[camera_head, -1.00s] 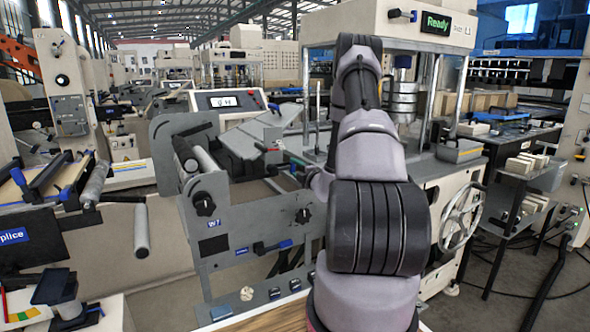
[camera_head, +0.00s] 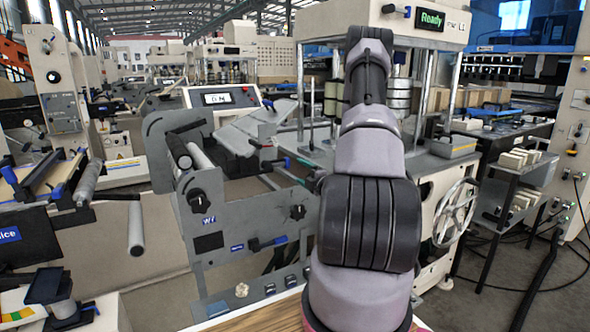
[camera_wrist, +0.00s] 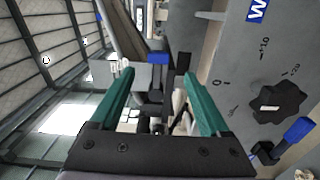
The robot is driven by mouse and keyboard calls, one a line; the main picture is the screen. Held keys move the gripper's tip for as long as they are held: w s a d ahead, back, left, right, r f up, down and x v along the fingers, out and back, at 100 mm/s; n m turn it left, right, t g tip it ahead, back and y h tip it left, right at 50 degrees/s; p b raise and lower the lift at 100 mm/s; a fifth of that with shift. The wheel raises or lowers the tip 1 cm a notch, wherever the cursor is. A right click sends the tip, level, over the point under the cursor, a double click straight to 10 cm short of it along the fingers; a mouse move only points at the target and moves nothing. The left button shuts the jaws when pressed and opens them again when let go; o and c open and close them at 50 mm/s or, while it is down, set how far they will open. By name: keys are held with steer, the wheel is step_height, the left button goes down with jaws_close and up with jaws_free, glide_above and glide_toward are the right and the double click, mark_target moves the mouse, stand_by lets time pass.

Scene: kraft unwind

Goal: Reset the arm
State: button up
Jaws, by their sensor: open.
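My arm rises in the middle of the head view, in front of the unwind machine. My gripper shows in the wrist view (camera_wrist: 158,85), with its two green fingers wide apart and nothing between them. In the head view the gripper is mostly hidden behind my arm. The grey side plate of the unwind machine (camera_head: 240,218) stands left of my arm, and the same plate with a black knob (camera_wrist: 277,102) is at the right of the wrist view. The wrist picture is turned on its side.
A press with a "Ready" display (camera_head: 430,20) stands behind my arm, with a handwheel (camera_head: 456,212) at its right. A tilted screen (camera_head: 222,97) stands behind the unwind machine. A splice table (camera_head: 40,195) is at the left. A shelf rack (camera_head: 515,175) stands at the right.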

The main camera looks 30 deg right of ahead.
steer(key=shift+s, duration=1)
steer(key=w+a+r+n+y, duration=0.1)
steer(key=a+r+n+y, duration=0.5)
steer(key=a+r+n, duration=0.15)
steer(key=s+a+r+n+g+y, duration=0.4)
steer(key=s+a+r+n+g, duration=0.15)
steer(key=a+n, duration=0.45)
steer(key=s+a+r+n+g+y, duration=0.3)
steer(key=s+a+r+n+g, duration=0.25)
steer(key=a+n, duration=0.4)
steer(key=s+a+r+n+g+h, duration=0.1)
steer(key=s+r+n+g+h, duration=0.3)
steer(key=s+n+h, duration=0.75)
steer(key=s+d+r+n+t, duration=0.4)
steer(key=r+n, duration=0.1)
steer(key=n, duration=0.6)
steer(key=shift+d+r, duration=0.25)
steer(key=shift+r, duration=0.1)
